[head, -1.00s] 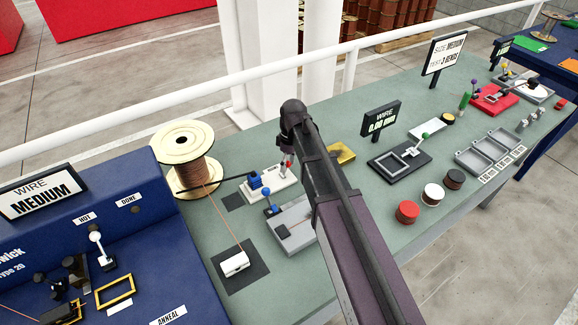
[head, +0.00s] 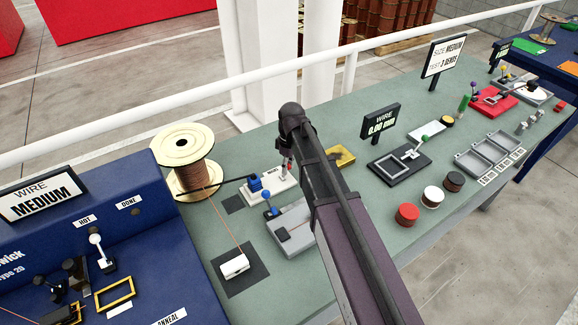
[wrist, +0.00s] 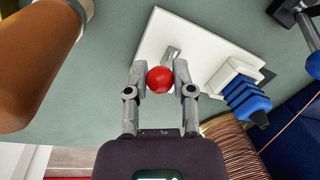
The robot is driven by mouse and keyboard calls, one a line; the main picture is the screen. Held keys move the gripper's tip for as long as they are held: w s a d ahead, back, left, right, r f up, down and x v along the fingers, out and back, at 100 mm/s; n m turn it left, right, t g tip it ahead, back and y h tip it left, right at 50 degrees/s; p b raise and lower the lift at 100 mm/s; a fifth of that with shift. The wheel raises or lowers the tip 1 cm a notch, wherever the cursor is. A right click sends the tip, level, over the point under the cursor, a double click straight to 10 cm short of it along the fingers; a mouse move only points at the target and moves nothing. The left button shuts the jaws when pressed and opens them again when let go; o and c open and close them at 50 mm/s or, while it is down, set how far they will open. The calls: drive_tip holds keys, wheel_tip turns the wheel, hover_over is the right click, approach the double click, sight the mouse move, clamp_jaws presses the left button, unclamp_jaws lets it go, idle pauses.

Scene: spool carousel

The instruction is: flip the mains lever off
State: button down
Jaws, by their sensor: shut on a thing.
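The mains lever has a red ball knob (wrist: 160,79) on a short metal stem, which rises from a white base plate (wrist: 150,45). In the head view the white plate (head: 279,190) lies on the green bench, with a blue plug (head: 255,184) at its left end. My gripper (wrist: 160,77) is shut on the red knob, one finger on each side of it. In the head view my gripper (head: 287,168) is small and partly hidden by my arm. The lever's exact tilt is hard to tell.
A large copper wire spool (head: 188,165) stands left of the plate. A grey device with a blue-knobbed lever (head: 266,196) is just in front. A wire display (head: 380,119) stands to the right. A white rail (head: 230,82) runs behind the bench.

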drive_tip(key=shift+a, duration=0.1)
drive_tip(key=shift+s+a+r+t+h, duration=0.1)
drive_tip(key=shift+s+a+t+h, duration=0.3)
drive_tip(key=shift+h, duration=0.3)
drive_tip(key=shift+s+a+r+t+h, duration=0.1)
drive_tip(key=shift+a+t+h, duration=0.05)
drive_tip(key=shift+t+h, duration=0.45)
drive_tip(key=t+h+b, duration=0.1)
drive_tip(key=a+h+b, duration=0.1)
drive_tip(key=h, duration=0.1)
drive_tip(key=shift+s+a+f+t, duration=0.2)
drive_tip(key=shift+s+t, duration=0.15)
drive_tip(key=shift+t, duration=0.05)
drive_tip(key=shift+s+a+t+h+b, duration=0.2)
drive_tip(key=shift+t+h+b, duration=0.25)
drive_tip(key=shift+h, duration=0.25)
drive_tip(key=shift+r, duration=0.1)
drive_tip(key=shift+c, duration=2.3)
unclamp_jaws()
drive_tip(key=shift+w, duration=0.15)
